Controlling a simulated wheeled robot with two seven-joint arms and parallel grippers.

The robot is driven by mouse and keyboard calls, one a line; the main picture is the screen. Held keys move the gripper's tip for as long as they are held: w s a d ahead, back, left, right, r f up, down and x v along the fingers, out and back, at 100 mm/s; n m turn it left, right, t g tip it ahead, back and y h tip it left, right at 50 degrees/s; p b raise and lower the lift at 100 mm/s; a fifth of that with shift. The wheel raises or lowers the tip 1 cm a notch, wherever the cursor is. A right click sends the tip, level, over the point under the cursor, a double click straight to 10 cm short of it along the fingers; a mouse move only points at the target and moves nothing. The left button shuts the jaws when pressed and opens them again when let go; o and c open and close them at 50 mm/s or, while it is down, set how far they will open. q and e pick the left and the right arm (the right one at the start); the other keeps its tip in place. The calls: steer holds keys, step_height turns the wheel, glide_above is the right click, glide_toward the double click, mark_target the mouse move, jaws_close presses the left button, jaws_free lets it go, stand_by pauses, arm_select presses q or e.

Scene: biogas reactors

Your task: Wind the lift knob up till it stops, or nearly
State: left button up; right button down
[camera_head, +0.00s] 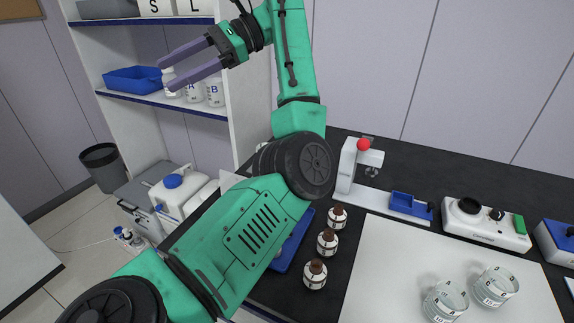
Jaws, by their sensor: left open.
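A red round knob (363,145) sits at the top of a white upright stand (347,168) at the back of the dark bench. It is the knob that stands out most, but I cannot tell for sure that it is the lift knob. A small dark fitting hangs under the stand's head. My left gripper (167,74) is at the upper left, in front of the shelf, far from the stand. Its two long purple-grey fingers are spread and hold nothing. My green left arm crosses the middle of the view and hides part of the bench. My right gripper is out of view.
Several brown-capped bottles (327,242) stand right of my arm beside a blue tray (290,252). Two glass beakers (445,301) stand on a white mat (390,270). A white device with a black knob (469,206) is at the right. Shelf bottles (214,93) are near my left gripper.

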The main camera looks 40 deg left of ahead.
arm_select(q)
steer(key=w+d+f+m+t+y+b, duration=0.1)
steer(key=w+d+f+m+t, duration=0.1)
steer(key=w+f+m+t, duration=0.6)
steer(key=w+d+f+m+t+h+b, duration=0.1)
steer(key=w+d+f+m, duration=0.2)
steer(key=w+d+f, duration=0.3)
steer(key=w+d+f+m+t+h+b, duration=0.1)
steer(key=w+d+f+m+t, duration=0.1)
steer(key=w+d+f, duration=0.35)
steer(key=b+x, duration=0.1)
steer(key=x, duration=0.3)
steer(key=w+x, duration=0.1)
steer(key=x, duration=0.3)
steer(key=w+b+x, duration=0.1)
steer(key=x, duration=0.3)
steer(key=shift+a+f+b, duration=0.15)
steer(key=shift+a+b, duration=0.15)
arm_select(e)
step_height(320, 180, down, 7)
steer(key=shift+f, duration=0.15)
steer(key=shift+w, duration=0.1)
arm_select(q)
jaws_close()
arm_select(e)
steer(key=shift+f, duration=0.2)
